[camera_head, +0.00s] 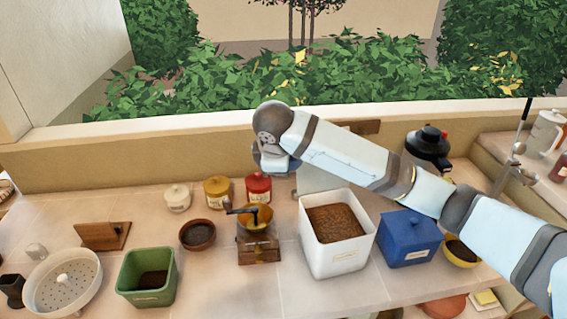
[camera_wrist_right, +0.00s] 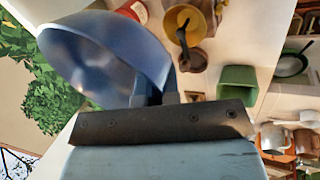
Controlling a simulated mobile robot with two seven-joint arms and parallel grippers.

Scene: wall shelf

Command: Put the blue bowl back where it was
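The blue bowl (camera_wrist_right: 105,48) shows large and tilted in the right wrist view. Its rim is between the fingers of my right gripper (camera_wrist_right: 162,92), which look shut on it. In the head view my right arm reaches in from the right, high over the counter. Its wrist is above the red jar and the white bin, near the window ledge. The gripper and bowl are mostly hidden there behind the wrist. My left gripper is in neither view.
On the counter (camera_head: 190,296) are a green bin (camera_head: 146,276), brown bowl (camera_head: 197,235), coffee grinder (camera_head: 258,240), white bin (camera_head: 333,232), blue lidded box (camera_head: 408,238) and yellow bowl (camera_head: 461,254). Several jars, including a red one (camera_head: 258,188), stand behind. Bare counter shows in front of the grinder.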

